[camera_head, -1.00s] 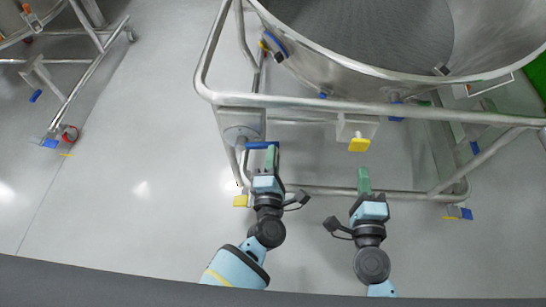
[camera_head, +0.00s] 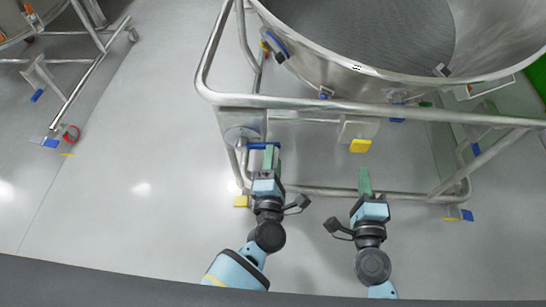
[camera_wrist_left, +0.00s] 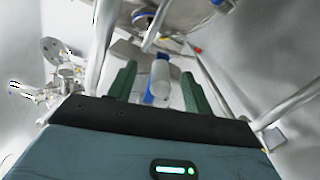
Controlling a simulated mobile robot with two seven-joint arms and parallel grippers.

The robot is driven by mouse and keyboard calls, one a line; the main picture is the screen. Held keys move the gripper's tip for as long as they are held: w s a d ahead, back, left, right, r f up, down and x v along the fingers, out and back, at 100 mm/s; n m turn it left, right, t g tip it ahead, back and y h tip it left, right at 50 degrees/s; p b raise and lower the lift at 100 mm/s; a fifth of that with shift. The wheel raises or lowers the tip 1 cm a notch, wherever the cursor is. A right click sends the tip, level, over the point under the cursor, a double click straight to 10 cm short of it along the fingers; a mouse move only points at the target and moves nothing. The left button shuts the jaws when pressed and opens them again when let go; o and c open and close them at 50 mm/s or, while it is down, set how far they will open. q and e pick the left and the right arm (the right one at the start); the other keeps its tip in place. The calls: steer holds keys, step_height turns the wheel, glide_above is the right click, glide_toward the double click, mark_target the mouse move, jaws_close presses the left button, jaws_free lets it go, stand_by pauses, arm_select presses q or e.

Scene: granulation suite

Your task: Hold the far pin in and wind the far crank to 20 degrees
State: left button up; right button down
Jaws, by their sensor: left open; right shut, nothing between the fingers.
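A blue crank handle (camera_head: 257,146) sits on a round grey hub under the left corner of the steel frame. My left gripper (camera_head: 271,157) is open at the handle's right end. In the left wrist view, a pale cylinder with a blue part (camera_wrist_left: 160,78) stands between my green fingers (camera_wrist_left: 158,88); contact cannot be told. A yellow knob (camera_head: 360,146), apparently the pin's, sits below a grey bracket to the right. My right gripper (camera_head: 364,181) is shut and empty, just below the knob and apart from it. The frames do not show which parts count as far.
A large steel vessel (camera_head: 375,70) sits behind the frame's top rail (camera_head: 340,105). A lower rail (camera_head: 325,191) runs behind my grippers. Another frame with a blue handle (camera_head: 37,96) stands at left, clear floor between.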

arm_select(q)
steer(key=s, duration=0.9)
steer(key=shift+s+d, duration=0.25)
steer(key=shift+w, duration=0.15)
steer(key=w, duration=1)
steer(key=shift+a, duration=0.2)
steer(key=shift+s, duration=0.1)
